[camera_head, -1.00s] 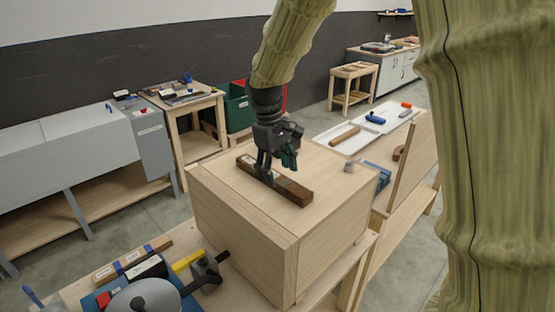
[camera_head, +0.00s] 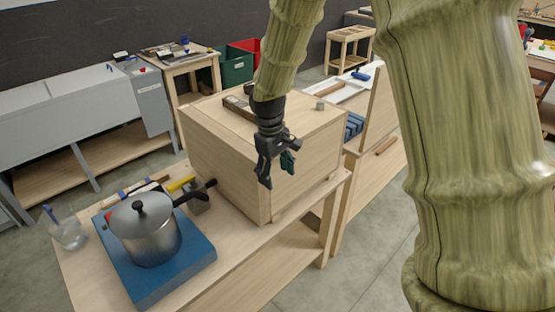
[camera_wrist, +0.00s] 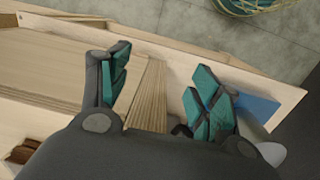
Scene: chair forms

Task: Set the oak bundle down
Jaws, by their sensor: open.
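The oak bundle looks like a dark brown wooden block (camera_head: 238,108) lying flat on top of the large light-wood box (camera_head: 222,152). Its right part is hidden behind my wrist in the head view. My gripper (camera_head: 277,172) is open and empty, pointing down in front of the box and apart from the block. In the wrist view, the two fingers (camera_wrist: 160,68) are spread with nothing held. A dark brown piece (camera_wrist: 22,150), probably the block, shows at that view's lower left edge.
Left of the box, a metal pot (camera_head: 146,228) stands on a blue block (camera_head: 160,282), its handle reaching toward the box. A wooden panel (camera_head: 372,108) rises at right.

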